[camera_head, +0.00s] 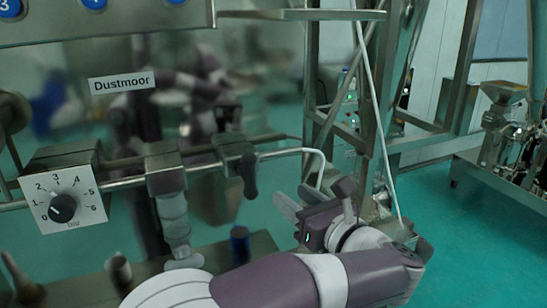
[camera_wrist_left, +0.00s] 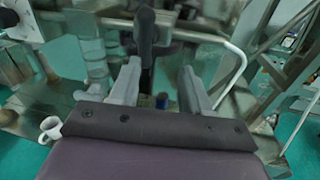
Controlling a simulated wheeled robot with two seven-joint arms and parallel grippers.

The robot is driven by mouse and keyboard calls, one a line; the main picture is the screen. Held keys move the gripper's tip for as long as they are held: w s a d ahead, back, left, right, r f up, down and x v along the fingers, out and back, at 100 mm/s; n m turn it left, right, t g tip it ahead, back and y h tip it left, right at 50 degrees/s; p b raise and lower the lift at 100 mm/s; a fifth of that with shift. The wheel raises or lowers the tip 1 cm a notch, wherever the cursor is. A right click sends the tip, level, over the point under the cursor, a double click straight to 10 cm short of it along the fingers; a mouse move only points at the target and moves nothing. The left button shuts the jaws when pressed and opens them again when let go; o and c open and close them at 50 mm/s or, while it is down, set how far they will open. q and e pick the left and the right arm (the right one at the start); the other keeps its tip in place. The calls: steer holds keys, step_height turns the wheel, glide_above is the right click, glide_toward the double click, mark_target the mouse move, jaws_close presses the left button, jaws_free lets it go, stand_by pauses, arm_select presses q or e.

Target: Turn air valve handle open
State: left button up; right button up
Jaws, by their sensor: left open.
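The air valve (camera_head: 234,146) sits on a metal pipe in the middle of the head view. Its dark handle (camera_head: 250,175) hangs downward. In the left wrist view the handle (camera_wrist_left: 147,34) stands ahead of the fingers, nearer the left finger. My left gripper (camera_head: 298,200) is open and empty, to the right of and a little below the handle in the head view, apart from it. In the left wrist view both fingers of the gripper (camera_wrist_left: 160,68) are spread with nothing between them. My right gripper is not in view.
A dial (camera_head: 63,208) numbered from 0 is at the left on the pipe. A blue-topped cylinder (camera_head: 240,244) stands below the valve. A white mug (camera_wrist_left: 51,128) shows in the left wrist view. A metal frame (camera_head: 340,80) rises behind my gripper. The panel behind is reflective.

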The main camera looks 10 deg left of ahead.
mark_target(250, 173)
arm_select(q)
steer(key=shift+n, duration=0.5)
steer(key=p+x, duration=0.2)
steer(key=x, duration=0.2)
steer(key=s+a+r+p+x, duration=0.1)
steer(key=p+x, duration=0.2)
steer(key=x, duration=0.1)
steer(key=p+x, duration=0.2)
steer(key=x, duration=0.2)
steer(key=shift+s+a+r, duration=0.15)
steer(key=shift+s+a, duration=0.15)
steer(key=shift+s, duration=0.1)
steer(key=shift+s+a+p, duration=0.15)
steer(key=shift+a+p, duration=0.15)
steer(key=shift+a, duration=0.05)
steer(key=shift+w+d, duration=0.25)
steer(key=shift+c, duration=0.3)
steer(key=shift+w+f, duration=0.1)
steer(key=shift+f, duration=0.1)
steer(key=c, duration=0.5)
steer(key=shift+a, duration=0.15)
jaws_close()
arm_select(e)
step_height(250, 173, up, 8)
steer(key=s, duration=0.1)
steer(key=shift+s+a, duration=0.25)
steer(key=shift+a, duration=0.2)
